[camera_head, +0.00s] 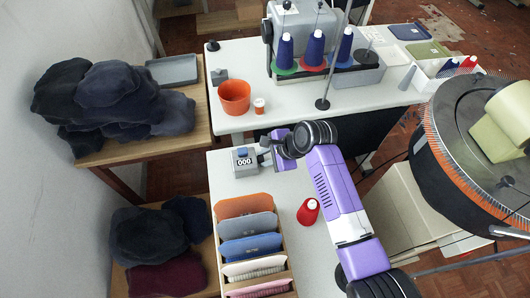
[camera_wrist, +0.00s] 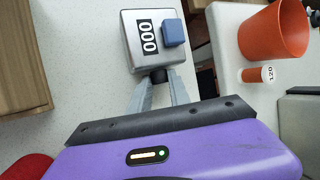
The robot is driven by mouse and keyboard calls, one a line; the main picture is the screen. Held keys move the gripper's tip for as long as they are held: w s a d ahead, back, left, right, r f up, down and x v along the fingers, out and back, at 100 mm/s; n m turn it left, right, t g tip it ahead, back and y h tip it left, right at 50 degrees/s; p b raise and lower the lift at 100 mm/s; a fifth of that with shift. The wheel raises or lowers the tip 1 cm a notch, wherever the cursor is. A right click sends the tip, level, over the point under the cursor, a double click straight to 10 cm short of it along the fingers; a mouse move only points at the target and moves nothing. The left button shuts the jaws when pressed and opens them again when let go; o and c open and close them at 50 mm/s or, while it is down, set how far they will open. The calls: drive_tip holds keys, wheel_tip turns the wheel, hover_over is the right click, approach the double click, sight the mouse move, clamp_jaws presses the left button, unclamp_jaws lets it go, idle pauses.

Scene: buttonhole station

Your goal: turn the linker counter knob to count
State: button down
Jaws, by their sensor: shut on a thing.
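The linker counter (camera_head: 243,162) is a small grey metal box on the white table, with a blue button on top and a display reading 000. It also shows at the top of the wrist view (camera_wrist: 150,48). The black knob (camera_wrist: 158,75) sticks out of the side of the counter that faces my gripper. My gripper (camera_wrist: 159,84) is shut on this knob, with one grey finger on each side of it. In the head view my gripper (camera_head: 265,155) reaches the counter from the right. The fingers partly hide the knob, and I cannot tell its turn angle.
An orange cup (camera_head: 234,97) and a small labelled pot (camera_head: 259,106) stand behind the counter. A rack of coloured knit pieces (camera_head: 250,225) is in front, with a red cone (camera_head: 308,211) to its right. Dark caps (camera_head: 110,95) lie left. Bare white tabletop surrounds the counter.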

drive_tip(key=shift+s+f+n+t+y, duration=0.1)
drive_tip(key=shift+s+n+t+y, duration=0.1)
drive_tip(key=shift+t, duration=0.45)
drive_tip(key=shift+s+f+n+t+y, duration=0.1)
drive_tip(key=shift+t+y, duration=0.1)
drive_tip(key=shift+t, duration=0.45)
drive_tip(key=c, duration=1.2)
unclamp_jaws()
drive_tip(key=shift+d, duration=0.1)
